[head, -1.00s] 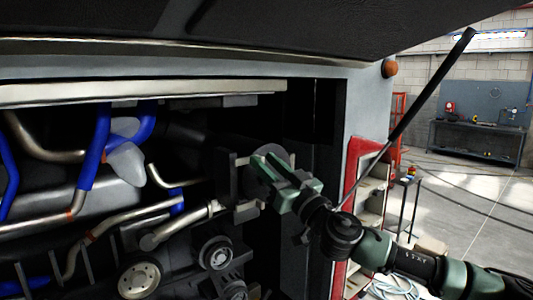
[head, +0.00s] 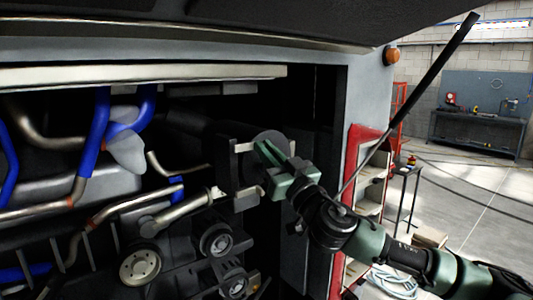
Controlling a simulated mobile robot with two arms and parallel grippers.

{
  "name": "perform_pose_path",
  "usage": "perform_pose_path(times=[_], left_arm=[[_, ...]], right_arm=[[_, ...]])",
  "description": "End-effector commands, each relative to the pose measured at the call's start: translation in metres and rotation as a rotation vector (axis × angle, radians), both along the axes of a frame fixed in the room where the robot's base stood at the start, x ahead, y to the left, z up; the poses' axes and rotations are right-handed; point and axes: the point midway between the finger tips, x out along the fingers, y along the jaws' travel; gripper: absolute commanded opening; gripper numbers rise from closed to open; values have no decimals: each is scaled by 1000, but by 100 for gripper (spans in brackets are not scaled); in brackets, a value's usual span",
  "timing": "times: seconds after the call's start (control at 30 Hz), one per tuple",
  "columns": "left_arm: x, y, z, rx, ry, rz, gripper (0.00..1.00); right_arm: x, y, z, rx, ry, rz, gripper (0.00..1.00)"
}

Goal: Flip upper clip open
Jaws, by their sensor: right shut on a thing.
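My right gripper (head: 270,152) reaches in from the lower right to a dark bracket (head: 228,172) at the right side of the open engine bay. Its fingers are shut on a small part in front of a round grey disc (head: 267,137). The fingers hide most of that part; it seems to be the upper clip, but I cannot make out its shape or how far it is turned. A short pale bar (head: 243,147) shows on the bracket just left of the fingers. My left gripper is not in view.
Blue hoses (head: 96,135) and metal pipes (head: 130,203) fill the bay to the left. Pulleys (head: 140,266) sit below the bracket. A red-framed shelf (head: 362,170) stands at right.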

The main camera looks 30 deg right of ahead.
Motion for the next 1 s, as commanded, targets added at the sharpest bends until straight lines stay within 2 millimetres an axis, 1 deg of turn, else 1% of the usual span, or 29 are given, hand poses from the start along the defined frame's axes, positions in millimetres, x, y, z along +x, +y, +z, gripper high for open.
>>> perform_pose_path(times=[0.03, 0.37, 0.57, 0.77, 1.0], left_arm=[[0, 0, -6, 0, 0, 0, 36], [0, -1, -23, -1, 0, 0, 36], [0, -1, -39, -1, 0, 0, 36], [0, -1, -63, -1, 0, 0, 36], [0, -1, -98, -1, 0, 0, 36]], right_arm=[[-2, 4, -2, 8, -5, -25, 0], [-13, 20, -2, 19, -4, -304, 0], [-19, 30, -4, 16, -2, -494, 0], [-22, 42, -6, 10, -1, -686, 0], [-22, 58, -7, 5, 1, -915, 0]])
